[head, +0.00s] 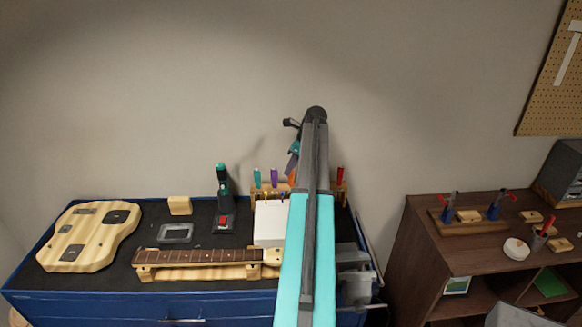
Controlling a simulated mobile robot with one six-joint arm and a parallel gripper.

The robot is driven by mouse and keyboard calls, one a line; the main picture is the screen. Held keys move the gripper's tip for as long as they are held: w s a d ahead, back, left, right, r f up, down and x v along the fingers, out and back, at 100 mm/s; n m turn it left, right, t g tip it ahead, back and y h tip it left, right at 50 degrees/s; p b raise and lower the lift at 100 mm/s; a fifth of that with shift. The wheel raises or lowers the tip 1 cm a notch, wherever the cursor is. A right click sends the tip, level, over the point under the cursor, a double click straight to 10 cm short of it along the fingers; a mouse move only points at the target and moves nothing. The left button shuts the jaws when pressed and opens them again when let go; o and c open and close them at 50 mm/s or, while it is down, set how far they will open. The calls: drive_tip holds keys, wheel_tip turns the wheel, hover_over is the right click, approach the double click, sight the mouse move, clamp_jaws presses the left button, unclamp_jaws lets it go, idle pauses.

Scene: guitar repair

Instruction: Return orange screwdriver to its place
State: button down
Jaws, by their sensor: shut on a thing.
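The wooden screwdriver rack (340,187) stands at the back of the blue workbench. It holds a teal (257,178), a purple (274,177) and a red (340,176) screwdriver. My gripper (293,163) is over the rack, between the purple and red handles, pointing down. It is shut on the orange screwdriver (292,178), of which a bit of orange shows beside my arm. My arm hides part of the rack and most of the orange screwdriver. I cannot tell whether its tip is in a hole.
On the dark bench mat lie a guitar body (85,248), a guitar neck (205,256), a grey tray (177,234) and a wood block (180,205). A green-black power tool (223,190) stands left of the rack. A brown shelf (480,245) stands at right.

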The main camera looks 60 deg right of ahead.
drive_tip(key=shift+f, duration=0.2)
drive_tip(key=c, duration=1.5)
unclamp_jaws()
drive_tip(key=shift+c, duration=0.2)
drive_tip(key=shift+r, duration=0.1)
drive_tip(key=b+v, duration=0.5)
drive_tip(key=v, duration=0.8)
drive_tip(key=shift+s+r, duration=0.15)
drive_tip(key=shift+r, duration=0.15)
